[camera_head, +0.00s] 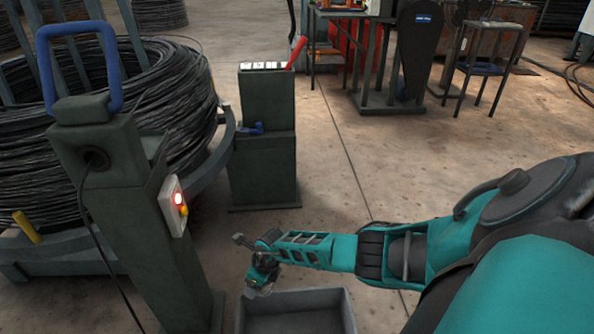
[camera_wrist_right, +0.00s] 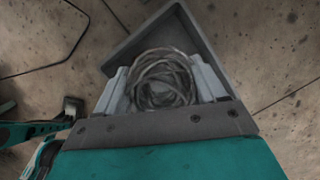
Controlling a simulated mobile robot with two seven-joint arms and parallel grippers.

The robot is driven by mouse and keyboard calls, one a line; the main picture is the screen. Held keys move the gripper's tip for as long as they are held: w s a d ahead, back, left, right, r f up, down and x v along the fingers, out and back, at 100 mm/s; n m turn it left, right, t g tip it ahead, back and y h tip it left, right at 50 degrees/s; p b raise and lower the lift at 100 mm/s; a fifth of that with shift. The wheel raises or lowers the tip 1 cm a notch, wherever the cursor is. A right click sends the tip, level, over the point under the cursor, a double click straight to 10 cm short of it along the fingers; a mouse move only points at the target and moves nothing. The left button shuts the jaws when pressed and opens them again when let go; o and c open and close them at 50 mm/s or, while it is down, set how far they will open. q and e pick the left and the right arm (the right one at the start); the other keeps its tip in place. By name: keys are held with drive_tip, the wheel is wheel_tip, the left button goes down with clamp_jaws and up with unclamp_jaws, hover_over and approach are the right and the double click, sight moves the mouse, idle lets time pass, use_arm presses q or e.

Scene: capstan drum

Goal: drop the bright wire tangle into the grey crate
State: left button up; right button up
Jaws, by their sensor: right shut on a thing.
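The bright wire tangle (camera_wrist_right: 162,80), a loose grey ring of coiled wire, sits between the two pale fingers of my right gripper (camera_wrist_right: 165,88) in the right wrist view. The gripper is shut on it. The grey crate (camera_wrist_right: 138,38) shows behind and below the tangle in that view. In the head view the crate (camera_head: 300,298) is at the bottom edge, cut off by the frame. My right gripper (camera_head: 257,289) hangs over its back left corner there. The tangle is too small to make out in the head view. My left gripper is not in view.
A dark green post (camera_head: 130,190) with a blue handle and a lit red button stands left of the crate. A large black wire coil (camera_head: 160,100) is behind it. A green cabinet (camera_head: 264,165) with a red lever stands behind the crate. Open concrete floor lies to the right.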

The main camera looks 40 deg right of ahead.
use_arm(q)
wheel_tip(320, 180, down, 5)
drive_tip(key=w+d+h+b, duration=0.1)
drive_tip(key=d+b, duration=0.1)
drive_tip(key=b, duration=0.7)
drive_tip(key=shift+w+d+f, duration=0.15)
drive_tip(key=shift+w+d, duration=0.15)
use_arm(e)
drive_tip(key=s+d+f+m+h, duration=0.1)
drive_tip(key=s+d+f+m, duration=0.1)
drive_tip(key=f, duration=0.7)
drive_tip(key=s+d+f+m+h, duration=0.1)
drive_tip(key=s+f+m, duration=0.4)
drive_tip(key=f, duration=0.5)
drive_tip(key=d+m, duration=0.1)
drive_tip(key=m, duration=0.1)
drive_tip(key=shift+s+d+m+h, duration=0.3)
drive_tip(key=shift+d, duration=0.1)
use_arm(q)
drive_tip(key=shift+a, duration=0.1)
use_arm(e)
drive_tip(key=o, duration=1.2)
drive_tip(key=shift+c, duration=0.2)
drive_tip(key=shift+r, duration=0.15)
